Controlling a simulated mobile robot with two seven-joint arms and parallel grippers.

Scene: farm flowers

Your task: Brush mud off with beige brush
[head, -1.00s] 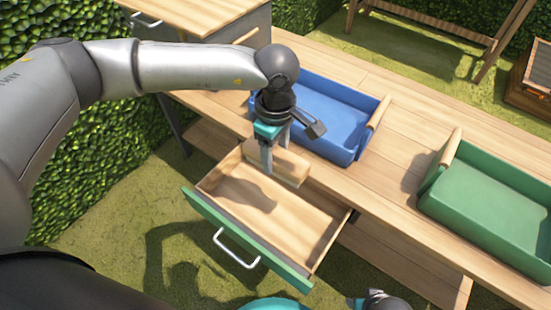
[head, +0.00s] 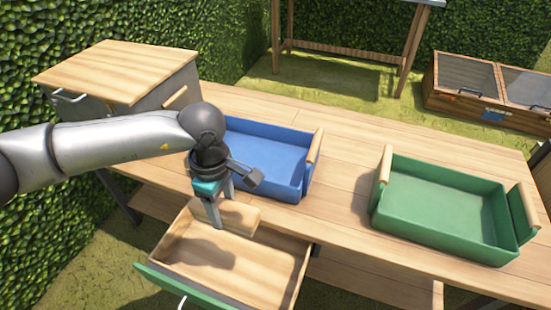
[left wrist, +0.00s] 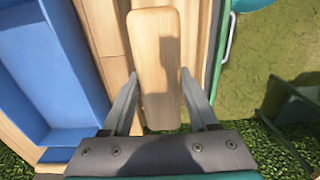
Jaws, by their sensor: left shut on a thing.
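The beige brush (head: 238,216) looks like a flat, pale wooden block with rounded corners. It is just above the back part of the open drawer. My left gripper (head: 219,215) points down and is shut on it. In the left wrist view the brush (left wrist: 155,60) lies between the two fingers of the left gripper (left wrist: 160,85). Its underside is hidden, so I cannot see any bristles. I see no mud on anything. My right gripper is not in view.
The open drawer (head: 290,272) has a green front and is empty apart from a shadow. A blue tray (head: 262,150) and a green tray (head: 440,205) stand on the wooden table (head: 345,150), with bare tabletop between them. A cabinet (head: 120,72) stands at the back left.

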